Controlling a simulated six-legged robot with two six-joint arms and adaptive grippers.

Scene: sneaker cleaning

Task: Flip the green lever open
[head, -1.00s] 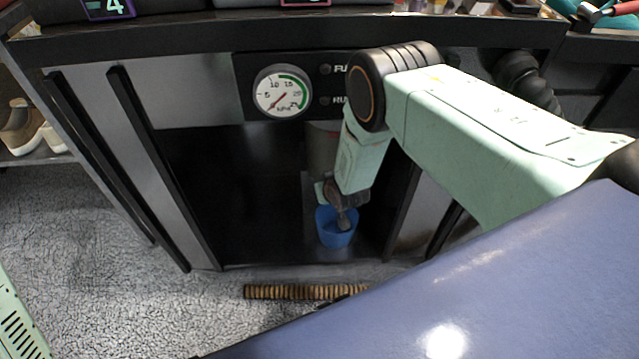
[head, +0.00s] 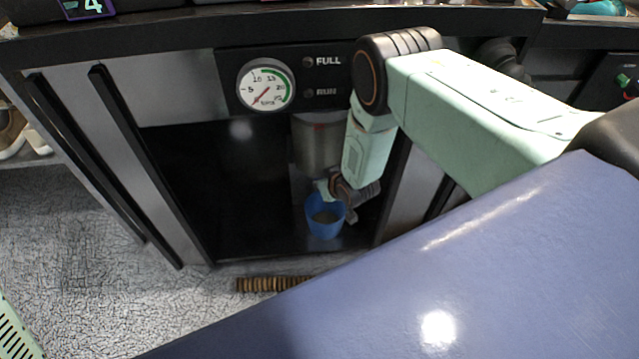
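A small green part (head: 623,80), with red beside it, shows on a dark panel at the right edge in the head view. It may be the green lever; it is too small to tell its position. My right arm comes in from the right and reaches down into the dark cabinet opening. My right gripper (head: 352,208) is beside the right rim of a blue cup (head: 325,226), far from the green part. The fingers are dark and partly hidden, so I cannot tell whether they are open or touch the cup. My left gripper is out of view.
A grey cylinder (head: 316,145) hangs above the cup inside the opening. A round gauge (head: 265,87) sits on the black panel above, beside FULL and RUN labels. A large blue surface (head: 430,270) fills the lower right. Shoes (head: 12,135) stand on a left shelf.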

